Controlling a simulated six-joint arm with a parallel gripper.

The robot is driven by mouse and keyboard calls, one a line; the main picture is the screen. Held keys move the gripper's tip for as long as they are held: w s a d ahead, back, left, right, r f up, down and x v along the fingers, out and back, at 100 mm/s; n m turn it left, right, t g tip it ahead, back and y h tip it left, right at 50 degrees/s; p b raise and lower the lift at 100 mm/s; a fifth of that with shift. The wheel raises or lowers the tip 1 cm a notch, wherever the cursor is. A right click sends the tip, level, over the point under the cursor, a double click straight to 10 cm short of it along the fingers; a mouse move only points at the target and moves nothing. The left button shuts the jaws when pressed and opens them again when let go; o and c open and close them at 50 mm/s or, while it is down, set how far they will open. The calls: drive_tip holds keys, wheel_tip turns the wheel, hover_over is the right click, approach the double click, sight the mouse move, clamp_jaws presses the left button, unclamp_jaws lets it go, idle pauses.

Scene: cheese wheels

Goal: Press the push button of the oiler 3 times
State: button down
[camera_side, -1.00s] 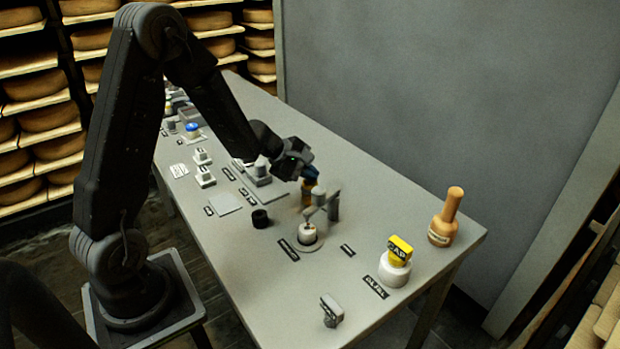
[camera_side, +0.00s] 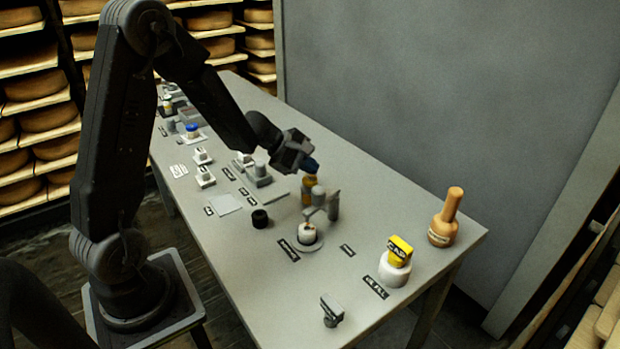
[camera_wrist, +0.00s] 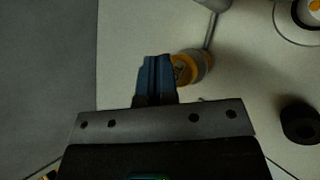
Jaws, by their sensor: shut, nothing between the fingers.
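An amber-bodied piece (camera_side: 309,192), which I take to be the oiler, stands on the table behind a grey bracket. In the wrist view its amber round top (camera_wrist: 188,68) shows just right of my fingers, with a darker middle partly hidden by them. My gripper (camera_side: 311,165) has blue fingertips and is shut and empty, pointing down just above the amber piece. In the wrist view the gripper (camera_wrist: 157,62) has both fingers together. I cannot tell whether the fingertips touch the button.
A grey bracket (camera_side: 333,207) and a white round piece (camera_side: 307,234) stand in front. A black cylinder (camera_side: 260,218) is to the left. A yellow CAP block (camera_side: 400,248) on a white base and an orange bottle (camera_side: 443,228) stand to the right.

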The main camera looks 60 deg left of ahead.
sight(309, 179)
drive_tip(key=shift+r, duration=0.2)
drive_tip(key=shift+r, duration=2.4)
idle(0.9)
wheel_tip(309, 179, up, 4)
drive_tip(key=shift+f, duration=0.1)
idle(0.4)
drive_tip(key=shift+f, duration=4.45)
drive_tip(key=shift+f, duration=0.4)
